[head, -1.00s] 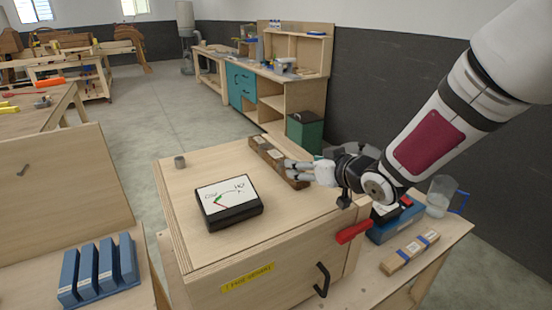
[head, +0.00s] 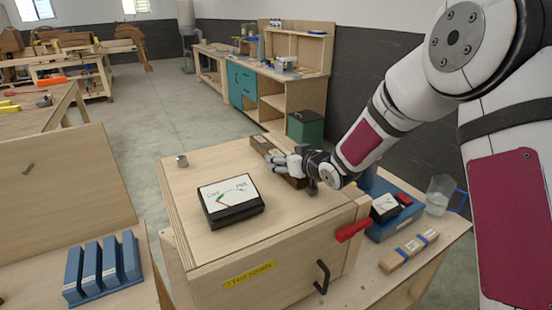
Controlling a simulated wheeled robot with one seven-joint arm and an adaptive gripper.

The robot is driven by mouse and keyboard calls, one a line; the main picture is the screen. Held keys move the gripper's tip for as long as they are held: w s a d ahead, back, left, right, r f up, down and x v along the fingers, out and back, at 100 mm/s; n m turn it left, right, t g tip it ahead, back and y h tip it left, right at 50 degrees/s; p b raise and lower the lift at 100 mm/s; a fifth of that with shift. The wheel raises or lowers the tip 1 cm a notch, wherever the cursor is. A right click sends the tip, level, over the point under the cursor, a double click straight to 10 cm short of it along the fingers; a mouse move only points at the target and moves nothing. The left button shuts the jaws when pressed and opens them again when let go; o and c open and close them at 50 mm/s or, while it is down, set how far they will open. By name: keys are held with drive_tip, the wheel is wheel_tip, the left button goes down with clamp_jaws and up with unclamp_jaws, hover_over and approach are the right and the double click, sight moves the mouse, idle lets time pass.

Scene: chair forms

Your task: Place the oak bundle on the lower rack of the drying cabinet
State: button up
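The plywood drying cabinet (head: 215,262) stands in front of me with its front closed, a black handle (head: 321,277) and a yellow label on it. Its inside and racks are hidden. A pale wood bundle with blue bands (head: 408,250), which looks like the oak bundle, lies on the table to the right of the cabinet. My gripper (head: 279,162) is above the back right of the cabinet top, over a row of brown wood pieces (head: 259,144). Its fingers look spread, with nothing seen between them. I cannot tell whether they touch the wood.
A gauge with a needle (head: 232,199) and a small grey cylinder (head: 182,161) are on the cabinet top. A red lever (head: 353,231) sticks out at its right edge. A blue device (head: 395,212) and a clear jug (head: 440,193) stand right. Blue slotted blocks (head: 103,268) stand left.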

clamp_jaws()
drive_tip(key=shift+r, duration=0.2)
